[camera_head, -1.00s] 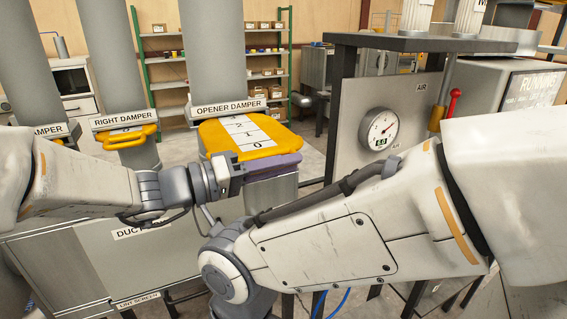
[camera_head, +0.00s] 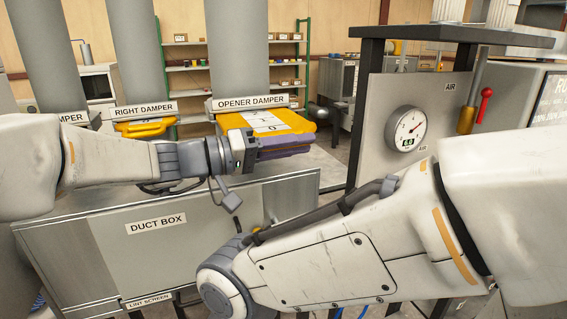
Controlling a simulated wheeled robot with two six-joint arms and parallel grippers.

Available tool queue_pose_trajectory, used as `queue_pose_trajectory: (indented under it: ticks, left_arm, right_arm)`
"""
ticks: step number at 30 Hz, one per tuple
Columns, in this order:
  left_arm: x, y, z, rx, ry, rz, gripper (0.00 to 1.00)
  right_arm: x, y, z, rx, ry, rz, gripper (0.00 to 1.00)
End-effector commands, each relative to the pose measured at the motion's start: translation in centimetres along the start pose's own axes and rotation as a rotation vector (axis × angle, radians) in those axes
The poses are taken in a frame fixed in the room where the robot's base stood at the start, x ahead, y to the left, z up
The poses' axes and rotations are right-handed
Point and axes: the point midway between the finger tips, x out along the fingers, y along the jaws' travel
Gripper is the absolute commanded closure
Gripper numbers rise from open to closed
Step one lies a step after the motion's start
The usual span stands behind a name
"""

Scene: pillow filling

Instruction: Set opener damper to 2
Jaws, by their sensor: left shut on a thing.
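The opener damper (camera_head: 228,121) is an orange plate with a white number scale, sticking out under the OPENER DAMPER label (camera_head: 250,102) on a grey duct. The scale's figures are seen at a slant and are hard to read; one looks like a 2. My left gripper (camera_head: 285,145), with purple fingers, is at the plate's front edge and shut on it. The gripper hides part of that edge. My right arm crosses the lower right of the view; its gripper is not visible.
The right damper (camera_head: 145,129), with an orange handle, is left of the opener damper. The duct box (camera_head: 180,235) stands below. At right is a panel with an air gauge (camera_head: 406,128) and a red-knobbed lever (camera_head: 486,93). Shelves stand behind.

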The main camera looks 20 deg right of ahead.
Motion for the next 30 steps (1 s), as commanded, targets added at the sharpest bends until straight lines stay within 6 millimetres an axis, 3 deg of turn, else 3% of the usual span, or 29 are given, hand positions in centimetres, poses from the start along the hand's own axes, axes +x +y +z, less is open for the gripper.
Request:
queue_pose_trajectory:
  ticks: [13, 14, 15, 30]
  left_arm:
    - [1.08, 0.64, -0.96, 0.018, -0.002, 0.016, 1.00]
    - [1.09, 0.65, -0.96, 0.018, -0.002, 0.016, 0.69]
    - [1.10, 0.66, -0.96, 0.018, -0.003, 0.016, 0.55]
    - [0.63, 0.04, -0.61, 0.011, -0.007, 0.010, 0.55]
  right_arm:
    - [0.23, 0.02, 0.00, 0.000, 0.001, 0.000, 0.50]
    - [0.23, 0.02, 0.00, 0.000, 0.001, 0.000, 0.50]
    - [0.23, 0.02, 0.00, 0.000, 0.001, 0.000, 0.50]
    - [0.63, 0.05, 0.03, 0.000, 0.000, 0.000, 0.50]
